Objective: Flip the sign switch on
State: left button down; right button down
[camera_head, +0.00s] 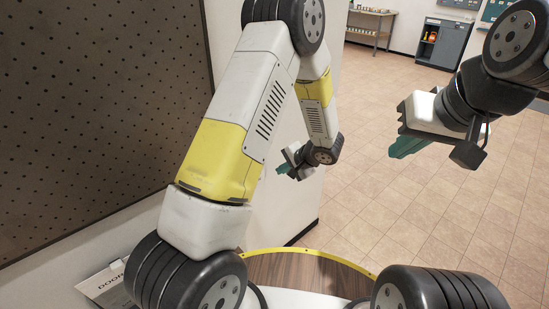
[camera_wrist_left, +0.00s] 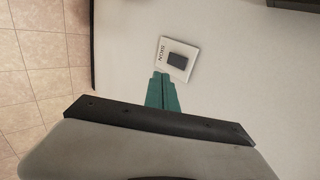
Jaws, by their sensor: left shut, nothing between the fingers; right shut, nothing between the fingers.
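The sign switch is a white plate (camera_wrist_left: 164,48) with the word SIGN and a dark rocker (camera_wrist_left: 177,60), mounted on a pale wall in the left wrist view. My left gripper (camera_wrist_left: 162,76) is shut and empty. Its green fingertips appear just below the rocker, by the plate's lower edge; I cannot tell whether they touch it. In the head view my left gripper (camera_head: 284,167) is beside the white wall end, and the switch does not show there. My right gripper (camera_head: 396,150) is shut and empty over the tiled floor. I cannot tell the rocker's position.
A brown perforated board (camera_head: 95,110) covers the wall at left. A white placard with the letters DOOR (camera_head: 104,287) is at lower left, partly hidden by my arm. The tiled floor (camera_head: 400,215) is clear. A grey cabinet (camera_head: 444,43) and a table (camera_head: 371,22) stand far back.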

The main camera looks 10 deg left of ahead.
pick_arm(q)
jog(key=shift+w+a+r+x, duration=0.2)
jog(key=shift+a+r+x, duration=0.1)
jog(key=shift+x, duration=1.85)
jog(key=shift+w+a+r+x, duration=0.2)
jog(key=shift+r+x, duration=0.1)
jog(key=shift+x, duration=1.9)
jog(key=shift+w+a+r+x, duration=0.2)
jog(key=shift+a+r+x, duration=0.1)
jog(key=shift+x, duration=1.85)
jog(key=shift+f, duration=0.15)
jog(key=shift+a, duration=0.15)
jog(key=shift+w, duration=0.1)
jog(key=shift+r, duration=0.85)
